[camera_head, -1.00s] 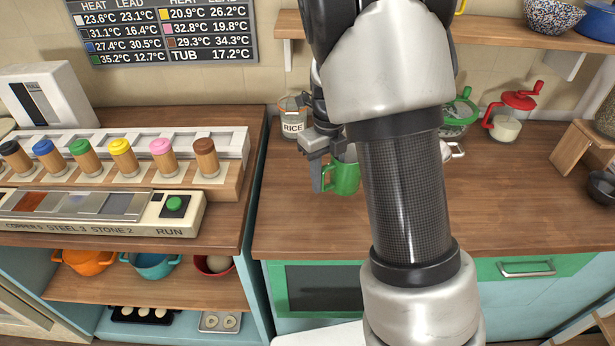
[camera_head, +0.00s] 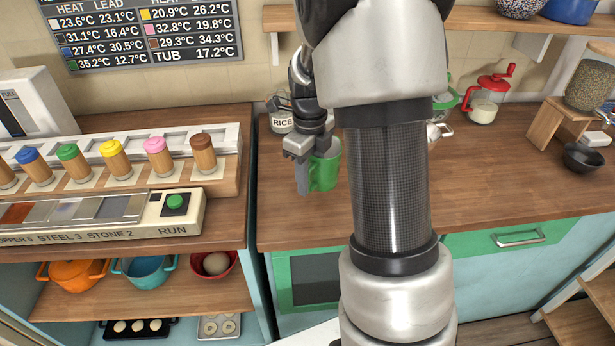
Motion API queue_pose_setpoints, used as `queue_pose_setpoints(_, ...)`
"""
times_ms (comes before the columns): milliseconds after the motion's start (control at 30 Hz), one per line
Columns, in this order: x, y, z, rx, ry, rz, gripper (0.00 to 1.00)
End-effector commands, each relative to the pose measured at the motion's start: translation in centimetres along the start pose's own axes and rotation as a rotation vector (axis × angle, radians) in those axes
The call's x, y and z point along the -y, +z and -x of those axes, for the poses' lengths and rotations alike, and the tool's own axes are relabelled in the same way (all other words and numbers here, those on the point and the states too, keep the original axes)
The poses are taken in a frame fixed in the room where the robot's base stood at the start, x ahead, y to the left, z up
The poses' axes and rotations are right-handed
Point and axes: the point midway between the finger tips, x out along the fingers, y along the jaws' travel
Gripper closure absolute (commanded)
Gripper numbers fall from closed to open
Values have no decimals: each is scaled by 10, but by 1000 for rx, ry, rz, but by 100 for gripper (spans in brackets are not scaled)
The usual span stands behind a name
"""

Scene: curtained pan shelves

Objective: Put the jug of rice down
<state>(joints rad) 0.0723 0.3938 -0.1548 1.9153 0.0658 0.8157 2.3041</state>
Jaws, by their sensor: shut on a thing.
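The green jug (camera_head: 326,165) is at my gripper (camera_head: 306,172), over the left part of the wooden counter (camera_head: 480,190). It looks upright. My gripper is shut on the jug at its left side, with one grey finger showing beside its handle. My arm hides part of the counter to the right. I cannot tell whether the jug's base touches the counter, and I cannot see any rice inside it. A clear jar labelled RICE (camera_head: 282,123) stands behind the gripper, near the wall.
A red-handled jar (camera_head: 487,100), a green-handled one (camera_head: 443,103), a wooden stand (camera_head: 560,125) and a dark bowl (camera_head: 583,157) stand on the right of the counter. A unit with coloured handles (camera_head: 110,160) is on the left. The counter's front middle is clear.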

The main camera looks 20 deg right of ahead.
Motion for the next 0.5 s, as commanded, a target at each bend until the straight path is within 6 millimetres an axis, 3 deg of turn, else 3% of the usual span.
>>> queue_pose_setpoints(233, 0, 1, 2, 0, 0, 1, 100)
queue_pose_setpoints(500, -1, 0, -23, -1, 1, 1, 100)
